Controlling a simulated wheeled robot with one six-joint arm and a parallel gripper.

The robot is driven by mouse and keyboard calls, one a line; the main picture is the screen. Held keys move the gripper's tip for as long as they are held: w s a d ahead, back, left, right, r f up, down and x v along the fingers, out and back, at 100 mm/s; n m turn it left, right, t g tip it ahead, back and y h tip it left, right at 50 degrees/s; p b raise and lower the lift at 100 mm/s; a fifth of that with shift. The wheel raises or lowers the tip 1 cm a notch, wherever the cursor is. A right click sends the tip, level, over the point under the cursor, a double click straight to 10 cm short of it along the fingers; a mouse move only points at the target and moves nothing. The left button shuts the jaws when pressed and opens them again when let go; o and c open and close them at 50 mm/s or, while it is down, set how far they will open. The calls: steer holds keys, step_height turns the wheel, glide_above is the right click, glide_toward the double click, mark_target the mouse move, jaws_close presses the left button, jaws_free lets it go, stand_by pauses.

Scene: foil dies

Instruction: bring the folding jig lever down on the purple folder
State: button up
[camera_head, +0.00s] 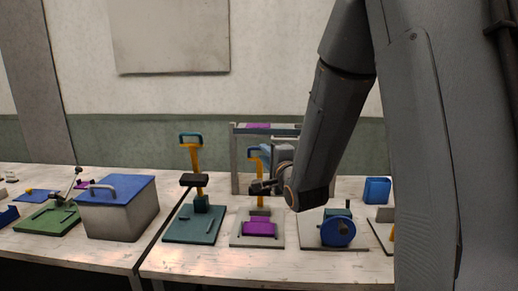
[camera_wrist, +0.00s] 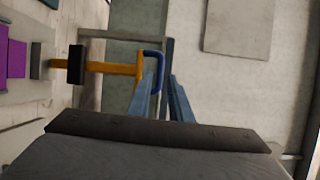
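The folding jig is a pale base plate (camera_head: 236,240) with a purple folder (camera_head: 258,228) lying on it. Its yellow lever (camera_head: 259,170) stands upright behind the folder, with a dark block partway up and a blue loop handle (camera_head: 253,152) on top. In the wrist view, turned sideways, the lever (camera_wrist: 112,68) ends in the blue handle (camera_wrist: 161,62). My gripper (camera_wrist: 161,78) has its two grey-blue fingers apart, with the handle's bar appearing between their tips. I cannot tell whether they touch it. The purple folder shows at the wrist view's left edge (camera_wrist: 15,59).
A similar teal jig (camera_head: 180,235) with a raised yellow lever stands left. A blue-wheeled device (camera_head: 338,232) and a blue box (camera_head: 377,190) stand right. A grey frame (camera_head: 235,165) rises behind the jig. A blue-lidded bin (camera_head: 115,215) sits on the left table.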

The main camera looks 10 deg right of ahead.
steer(key=shift+w+a+f+p, duration=0.15)
steer(key=shift+w+p, duration=0.3)
steer(key=shift+w, duration=1.1)
steer(key=shift+w+a+p, duration=0.15)
steer(key=shift+w+p, duration=0.3)
steer(key=shift+w, duration=1.05)
jaws_close()
